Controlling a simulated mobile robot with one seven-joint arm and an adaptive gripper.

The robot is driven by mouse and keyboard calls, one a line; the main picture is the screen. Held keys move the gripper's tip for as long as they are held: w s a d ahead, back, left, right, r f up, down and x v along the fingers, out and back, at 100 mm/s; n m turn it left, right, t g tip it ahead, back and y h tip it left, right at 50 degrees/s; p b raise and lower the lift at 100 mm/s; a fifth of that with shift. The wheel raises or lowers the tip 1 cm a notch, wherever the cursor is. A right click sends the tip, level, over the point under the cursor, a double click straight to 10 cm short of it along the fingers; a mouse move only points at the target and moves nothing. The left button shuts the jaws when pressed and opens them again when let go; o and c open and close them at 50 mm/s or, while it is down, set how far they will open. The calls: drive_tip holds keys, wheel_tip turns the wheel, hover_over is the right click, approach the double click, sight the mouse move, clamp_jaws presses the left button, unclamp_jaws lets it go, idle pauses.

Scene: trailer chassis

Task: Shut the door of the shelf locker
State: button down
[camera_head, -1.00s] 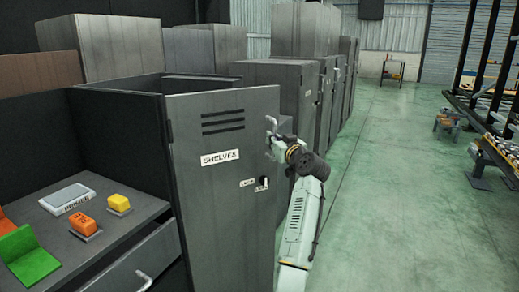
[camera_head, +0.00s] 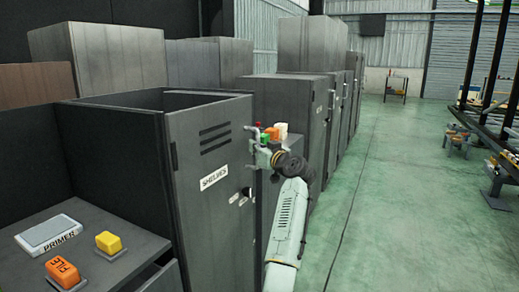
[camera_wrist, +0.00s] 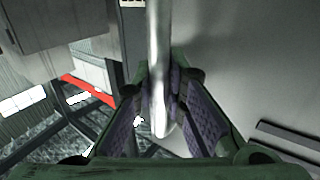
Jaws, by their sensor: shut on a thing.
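The shelf locker (camera_head: 120,98) is a grey metal cabinet with an open top. Its door (camera_head: 212,190), labelled "SHELVES" and hinged on the left, stands close to the cabinet front; I cannot tell whether a gap remains at its free edge. My gripper (camera_head: 254,148) is at the upper right edge of the door. In the wrist view my gripper (camera_wrist: 161,105) is shut on the door handle (camera_wrist: 158,50), a bare metal bar, with a finger on either side. The handle is hard to make out in the head view.
A desk (camera_head: 130,243) at left holds a primer box (camera_head: 48,233), an orange file block (camera_head: 63,271) and a yellow block (camera_head: 108,242). More grey lockers (camera_head: 285,110) stand behind. Small coloured shapes (camera_head: 272,132) show beside my gripper, unclear. Green floor (camera_head: 400,190) at right is free.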

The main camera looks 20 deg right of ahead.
drive_tip(key=shift+w+a, duration=0.15)
drive_tip(key=shift+w, duration=0.2)
drive_tip(key=c, duration=1.6)
unclamp_jaws()
drive_tip(key=shift+a, duration=0.1)
drive_tip(key=s+d, duration=0.1)
drive_tip(key=s, duration=1.1)
